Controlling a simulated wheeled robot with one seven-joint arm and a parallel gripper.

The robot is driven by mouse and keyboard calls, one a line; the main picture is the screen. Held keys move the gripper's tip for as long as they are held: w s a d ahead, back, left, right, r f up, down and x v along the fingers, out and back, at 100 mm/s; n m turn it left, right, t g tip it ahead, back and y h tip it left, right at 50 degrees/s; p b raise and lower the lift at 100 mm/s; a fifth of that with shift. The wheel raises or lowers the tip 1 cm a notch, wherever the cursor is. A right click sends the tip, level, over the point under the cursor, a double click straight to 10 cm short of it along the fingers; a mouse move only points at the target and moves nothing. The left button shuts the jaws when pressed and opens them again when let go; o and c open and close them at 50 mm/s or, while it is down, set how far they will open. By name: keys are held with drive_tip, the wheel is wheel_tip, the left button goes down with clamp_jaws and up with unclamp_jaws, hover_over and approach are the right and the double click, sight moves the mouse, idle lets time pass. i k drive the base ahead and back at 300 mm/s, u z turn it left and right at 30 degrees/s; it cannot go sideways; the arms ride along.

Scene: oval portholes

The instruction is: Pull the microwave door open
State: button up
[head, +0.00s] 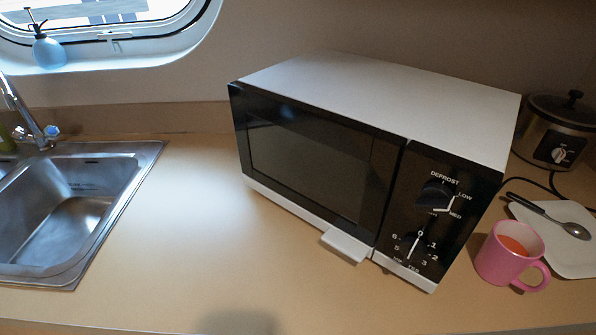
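The microwave (370,72) stands on the counter, white on top with a black front turned toward the lower left. Its dark-windowed door (310,160) is shut, flush with the control panel. A white tab-like handle (344,246) sticks out at the door's lower right. The control panel (428,215) on the right has two dials, the upper one marked defrost, low and med. My gripper is not in view.
A pink mug (508,254) with orange-red liquid stands close to the microwave's right front. A white plate (570,240) with a spoon and a slow cooker (556,130) are further right. A steel sink (70,210) is at left. The counter (210,250) before the door is clear.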

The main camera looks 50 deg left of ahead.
sight(337, 173)
drive_tip(key=u, duration=1.45)
drive_tip(key=k, duration=0.4)
drive_tip(key=u, duration=0.7)
